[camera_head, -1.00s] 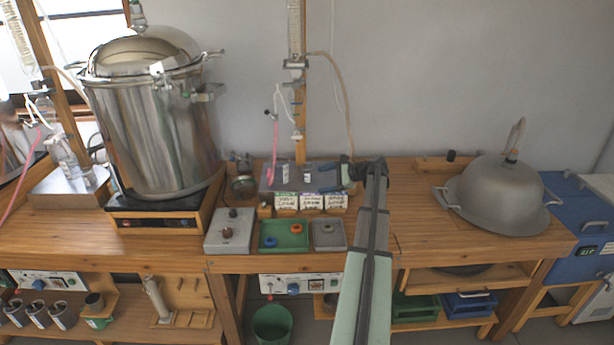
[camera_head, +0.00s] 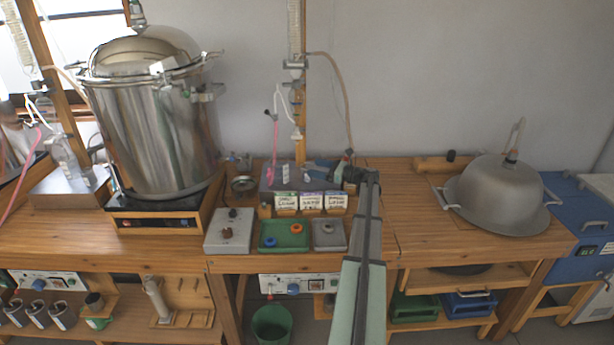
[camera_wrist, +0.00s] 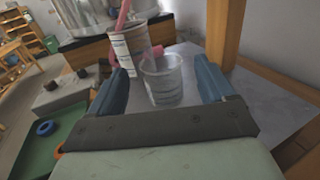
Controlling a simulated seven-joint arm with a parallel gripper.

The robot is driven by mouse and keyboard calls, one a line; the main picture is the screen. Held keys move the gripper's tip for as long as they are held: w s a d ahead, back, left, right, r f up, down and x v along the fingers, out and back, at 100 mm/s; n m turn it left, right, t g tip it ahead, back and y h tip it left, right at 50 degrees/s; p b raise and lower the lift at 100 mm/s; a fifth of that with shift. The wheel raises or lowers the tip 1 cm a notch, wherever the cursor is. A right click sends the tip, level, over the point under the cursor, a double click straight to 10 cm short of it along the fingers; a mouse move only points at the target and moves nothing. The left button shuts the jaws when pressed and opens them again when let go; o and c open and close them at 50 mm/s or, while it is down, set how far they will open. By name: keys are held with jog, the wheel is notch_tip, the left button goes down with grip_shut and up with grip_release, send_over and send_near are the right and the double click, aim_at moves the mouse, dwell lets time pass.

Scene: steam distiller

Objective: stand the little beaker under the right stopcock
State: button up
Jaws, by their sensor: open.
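The little beaker, a small clear cup with faint markings, stands in the wrist view (camera_wrist: 162,80) on the grey platform (camera_wrist: 190,52). My gripper (camera_wrist: 162,72) is open, with one blue finger on each side of the beaker; I cannot tell whether either touches it. In the head view my gripper (camera_head: 312,171) is low over the platform (camera_head: 267,178), and the beaker is too small to make out. A larger marked cup (camera_wrist: 128,45) with a pink tube in it stands just behind the beaker. A white stopcock (camera_head: 296,134) hangs above the platform.
A wooden post (camera_head: 300,90) rises behind the platform. Three labelled boxes (camera_head: 311,201) stand in front of it, with a green tray (camera_head: 283,236) nearer. A large steel pot (camera_head: 160,130) is at left. The bench to the right is mostly clear up to a grey dome (camera_head: 500,195).

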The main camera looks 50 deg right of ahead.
aim_at(302, 166)
jog(key=shift+f+x, duration=0.1)
jog(key=shift+x, duration=1.6)
jog(key=shift+f+x, duration=0.15)
jog(key=shift+x, duration=1.5)
jog(key=c, duration=1.1)
